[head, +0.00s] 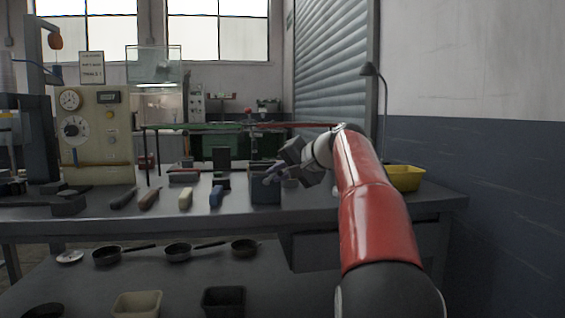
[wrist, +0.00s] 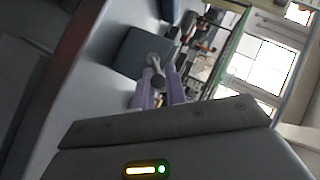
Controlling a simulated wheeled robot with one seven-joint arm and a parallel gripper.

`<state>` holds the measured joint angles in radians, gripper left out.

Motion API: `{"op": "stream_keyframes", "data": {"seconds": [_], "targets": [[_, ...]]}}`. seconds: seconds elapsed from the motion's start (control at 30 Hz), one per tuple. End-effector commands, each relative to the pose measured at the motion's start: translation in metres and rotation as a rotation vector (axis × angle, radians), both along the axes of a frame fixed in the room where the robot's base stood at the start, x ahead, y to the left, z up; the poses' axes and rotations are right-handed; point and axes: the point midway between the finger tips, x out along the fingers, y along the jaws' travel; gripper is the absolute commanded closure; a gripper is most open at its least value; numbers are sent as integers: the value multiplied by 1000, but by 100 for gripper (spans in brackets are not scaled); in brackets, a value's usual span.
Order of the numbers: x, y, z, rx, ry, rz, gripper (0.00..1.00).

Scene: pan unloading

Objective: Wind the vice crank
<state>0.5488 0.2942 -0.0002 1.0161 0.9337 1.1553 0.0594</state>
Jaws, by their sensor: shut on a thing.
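The vice (head: 265,192) is a dark blue-grey block at the front edge of the workbench in the head view. It also shows as a dark block in the wrist view (wrist: 130,52). The pale grey crank (wrist: 153,60) sticks out from the vice's face, with its end at the fingertips. My gripper (head: 270,178) has pale purple fingers and reaches in from the right, in front of the vice. In the wrist view my gripper (wrist: 158,86) is shut on the crank. The fingers hide part of the crank, and its turn angle is hard to tell.
Several tools with handles, including a blue one (head: 216,196) and a cream one (head: 185,198), lie left of the vice. A yellow bin (head: 403,178) stands at the right. Pans (head: 180,251) and bins (head: 224,300) sit on a lower surface. A beige machine (head: 95,130) stands at the left.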

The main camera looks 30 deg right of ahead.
Motion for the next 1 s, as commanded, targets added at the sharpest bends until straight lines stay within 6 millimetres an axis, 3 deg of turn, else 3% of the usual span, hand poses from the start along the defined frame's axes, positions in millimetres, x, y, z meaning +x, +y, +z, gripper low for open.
{"op": "stream_keyframes", "data": {"seconds": [0.03, 0.6, 1.0], "targets": [[1, 3, 9, -46, 10, 3, 100], [7, 23, 12, -542, 150, 4, 100], [9, 31, 11, -740, 210, 2, 100]]}}
